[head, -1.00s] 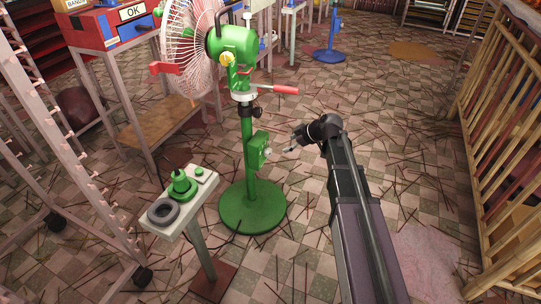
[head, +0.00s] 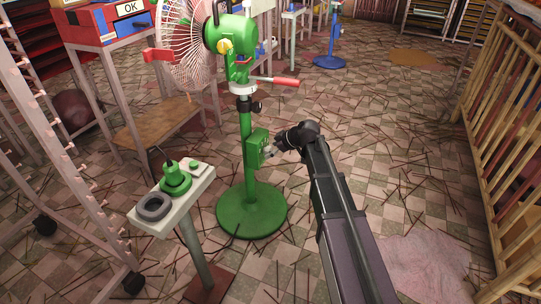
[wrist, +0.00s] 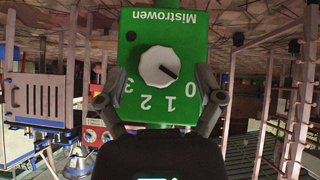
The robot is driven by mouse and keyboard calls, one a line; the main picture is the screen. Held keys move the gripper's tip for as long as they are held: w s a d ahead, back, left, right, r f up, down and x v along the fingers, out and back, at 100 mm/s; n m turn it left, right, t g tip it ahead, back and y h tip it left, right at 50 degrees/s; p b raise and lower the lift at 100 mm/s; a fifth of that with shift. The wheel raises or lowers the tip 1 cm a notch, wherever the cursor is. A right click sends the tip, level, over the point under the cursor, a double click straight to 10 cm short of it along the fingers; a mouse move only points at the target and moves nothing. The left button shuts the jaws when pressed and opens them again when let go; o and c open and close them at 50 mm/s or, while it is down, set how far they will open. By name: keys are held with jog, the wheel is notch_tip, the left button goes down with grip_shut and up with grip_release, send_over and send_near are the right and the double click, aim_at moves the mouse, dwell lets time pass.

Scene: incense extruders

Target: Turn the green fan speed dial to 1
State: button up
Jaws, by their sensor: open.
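The green fan (head: 249,110) stands upright on a round base, with a green control box (head: 258,148) on its post. In the wrist view the box face (wrist: 190,40) appears upside down, with "Mistrowen" and the numbers 0, 1, 2, 3. The white dial (wrist: 158,62) is on this face, and its dark mark points toward the 0. My gripper (wrist: 160,82) is open, with one finger on each side of the dial in the picture; the fingers seem apart from the dial. In the head view my gripper (head: 274,149) is just right of the box.
A small stand (head: 192,205) with a green part and a dark ring is left of the fan base. A red-handled clamp (head: 280,81) sticks out above the box. A wooden rack (head: 505,130) is at right. Sticks litter the floor.

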jog(key=shift+w+a+f, duration=0.2)
jog(key=shift+a+f, duration=0.2)
